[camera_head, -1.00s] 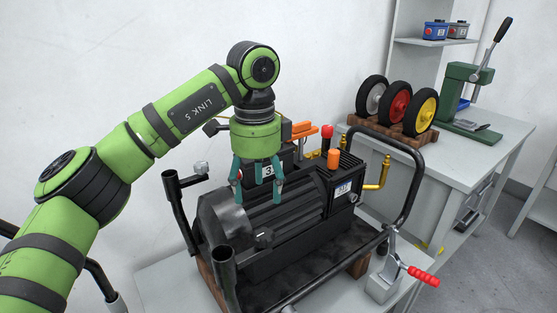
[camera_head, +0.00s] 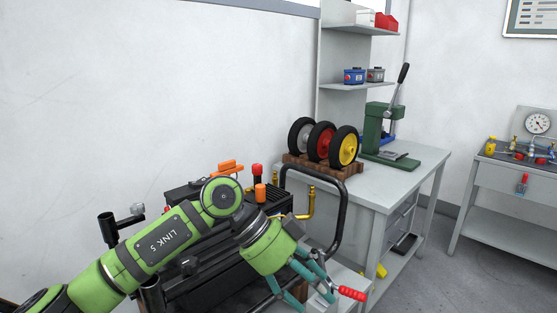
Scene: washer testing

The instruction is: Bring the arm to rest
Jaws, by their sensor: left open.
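My left arm comes in from the lower left, green with dark bands. My left gripper (camera_head: 304,282) is open, with teal fingers spread and pointing to the lower right. It appears in front of the right end of the black machine (camera_head: 182,196), close to the red-handled toggle clamp (camera_head: 350,293). I see nothing between the fingers. I cannot tell whether a finger touches the clamp. The arm hides much of the machine. My right gripper is not in view.
A black tube frame (camera_head: 343,215) rises beside the machine. A grey bench (camera_head: 405,180) behind carries three wheels (camera_head: 322,142) on a wooden block and a green press (camera_head: 377,130). A second bench (camera_head: 500,175) with a gauge stands at the right. Grey floor lies between them.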

